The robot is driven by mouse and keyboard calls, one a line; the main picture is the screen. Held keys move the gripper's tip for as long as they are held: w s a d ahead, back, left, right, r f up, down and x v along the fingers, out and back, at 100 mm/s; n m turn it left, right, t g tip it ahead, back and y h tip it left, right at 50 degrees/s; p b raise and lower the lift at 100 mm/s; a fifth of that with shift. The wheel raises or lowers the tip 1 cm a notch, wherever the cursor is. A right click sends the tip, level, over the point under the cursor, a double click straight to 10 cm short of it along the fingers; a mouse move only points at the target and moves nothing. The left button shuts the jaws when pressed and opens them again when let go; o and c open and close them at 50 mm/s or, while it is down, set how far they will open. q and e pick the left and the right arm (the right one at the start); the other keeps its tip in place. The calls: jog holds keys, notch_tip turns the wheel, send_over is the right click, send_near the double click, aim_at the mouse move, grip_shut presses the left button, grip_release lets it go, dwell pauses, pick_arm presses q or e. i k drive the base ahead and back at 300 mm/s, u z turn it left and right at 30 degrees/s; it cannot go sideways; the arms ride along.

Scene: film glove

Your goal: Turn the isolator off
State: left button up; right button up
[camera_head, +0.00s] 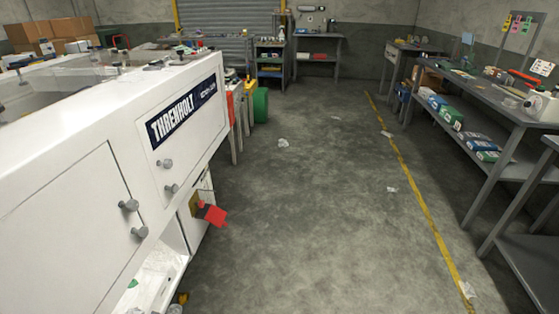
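The isolator (212,214) is a red handle on a yellow plate (195,204), low on the side of the white THRENHOLT machine (75,170) at left. The red handle sticks out from the plate toward the aisle and looks tilted. I cannot tell from here which position it is set to. Neither of my grippers shows in the head view.
Round knobs (129,205) stick out from the machine's front. A grey workbench (480,100) with boxes on its lower shelf runs along the right. The concrete floor between is mostly clear, with a yellow line (415,190) and scattered litter (283,143).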

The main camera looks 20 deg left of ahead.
aim_at(201, 204)
jog(key=z, duration=0.3)
jog(key=i, duration=2.5)
jog(key=u, duration=0.3)
jog(key=i, duration=1.4)
jog(key=u, duration=1.8)
jog(key=i, duration=1.05)
jog(key=u, duration=0.95)
